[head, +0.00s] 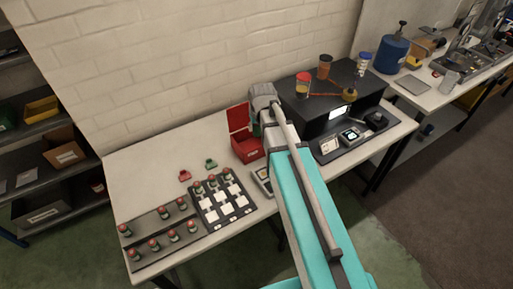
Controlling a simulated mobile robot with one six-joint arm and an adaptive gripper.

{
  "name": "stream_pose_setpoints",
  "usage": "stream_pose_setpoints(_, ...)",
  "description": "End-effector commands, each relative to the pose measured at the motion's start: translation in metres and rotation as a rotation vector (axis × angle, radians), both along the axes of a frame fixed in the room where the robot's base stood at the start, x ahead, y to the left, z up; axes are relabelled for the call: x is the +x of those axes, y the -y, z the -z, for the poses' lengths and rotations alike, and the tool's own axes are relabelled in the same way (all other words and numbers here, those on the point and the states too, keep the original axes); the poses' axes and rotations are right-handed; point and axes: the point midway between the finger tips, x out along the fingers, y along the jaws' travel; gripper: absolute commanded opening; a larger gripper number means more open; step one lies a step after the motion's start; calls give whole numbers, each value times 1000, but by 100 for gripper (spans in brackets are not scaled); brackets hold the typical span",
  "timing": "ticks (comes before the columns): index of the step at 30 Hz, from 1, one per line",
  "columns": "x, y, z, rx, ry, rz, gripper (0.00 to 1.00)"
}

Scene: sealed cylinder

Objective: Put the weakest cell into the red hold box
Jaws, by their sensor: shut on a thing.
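The red hold box (248,150) stands on the white table near the middle, with its lid (238,117) raised. Several cells with reddish tops stand in the grey two-row rack (145,226) at the left. More cells (212,182) stand along the back of the dark tray with white squares (245,210). I cannot tell which cell is weakest. My teal arm reaches over the table to the right of the red box. My gripper's fingers and anything in them are hidden behind the arm.
A small red item (185,175) and a green item (210,163) lie behind the dark tray. A small device (262,180) is partly behind my arm. A black bench unit (350,103) with jars on top stands at the right. The table's back left is clear.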

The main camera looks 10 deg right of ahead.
Motion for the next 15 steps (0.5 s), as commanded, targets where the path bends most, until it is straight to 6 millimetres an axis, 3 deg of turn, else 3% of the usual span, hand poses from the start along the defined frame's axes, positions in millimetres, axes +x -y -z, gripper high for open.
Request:
stream_pose_setpoints(8, 3, -3, 4, 0, 0, -4, 0)
stream_pose_setpoints(15, 21, -5, 25, 0, 0, -4, 0)
